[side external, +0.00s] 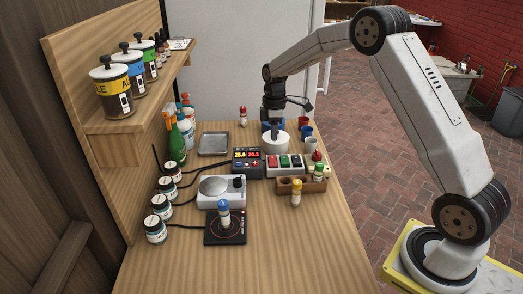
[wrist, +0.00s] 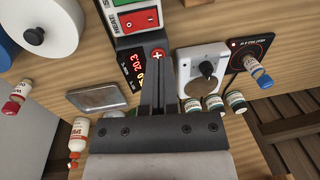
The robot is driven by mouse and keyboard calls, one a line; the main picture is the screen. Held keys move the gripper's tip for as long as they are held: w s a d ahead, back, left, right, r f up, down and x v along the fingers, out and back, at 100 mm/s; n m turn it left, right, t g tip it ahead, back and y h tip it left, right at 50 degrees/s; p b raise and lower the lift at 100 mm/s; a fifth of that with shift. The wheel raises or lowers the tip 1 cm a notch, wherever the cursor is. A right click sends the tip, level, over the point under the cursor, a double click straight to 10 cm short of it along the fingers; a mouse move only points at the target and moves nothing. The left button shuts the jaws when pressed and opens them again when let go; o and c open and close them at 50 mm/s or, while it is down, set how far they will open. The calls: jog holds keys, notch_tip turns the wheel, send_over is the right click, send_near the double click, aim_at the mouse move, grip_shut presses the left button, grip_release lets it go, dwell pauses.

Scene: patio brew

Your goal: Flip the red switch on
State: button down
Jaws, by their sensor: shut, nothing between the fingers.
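The red switch (side external: 273,161) sits at the left end of a pale switch box (side external: 285,172), beside green and dark switches. In the wrist view the red switch (wrist: 141,18) shows near the top, on a panel marked HEAT. I cannot tell its on or off position. My gripper (wrist: 157,66) is shut and empty. In the wrist view its fingertips point toward the display unit and its red plus mark (wrist: 159,54), below the red switch in the picture. In the side view my gripper (side external: 275,134) hangs beyond the switch box, by the white lidded pot.
The display unit (side external: 247,162) stands left of the switch box. The white pot (side external: 275,146) is behind it, and a wooden rack (side external: 314,186) with bottles in front. A scale (side external: 221,191) and a hot plate (side external: 212,238) stand nearer. The front right table is clear.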

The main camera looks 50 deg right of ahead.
jog(key=shift+s+a+r, duration=0.1)
jog(key=shift+s+r, duration=0.05)
jog(key=shift+r, duration=1.2)
jog(key=shift+s+a+r, duration=0.1)
jog(key=shift+r, duration=1.2)
jog(key=s+a+f+m+t, duration=0.1)
jog(key=s+a+m, duration=0.2)
jog(key=s, duration=0.4)
jog(key=s+a+f+m+t, duration=0.1)
jog(key=s+a+f+m, duration=0.1)
jog(key=s+a, duration=0.3)
jog(key=s+a+f+m+t+h, duration=0.1)
jog(key=s+a+m, duration=0.3)
jog(key=s, duration=0.5)
jog(key=shift+s+a+f+t, duration=0.2)
jog(key=shift+s+f+t, duration=0.1)
jog(key=shift+f, duration=0.05)
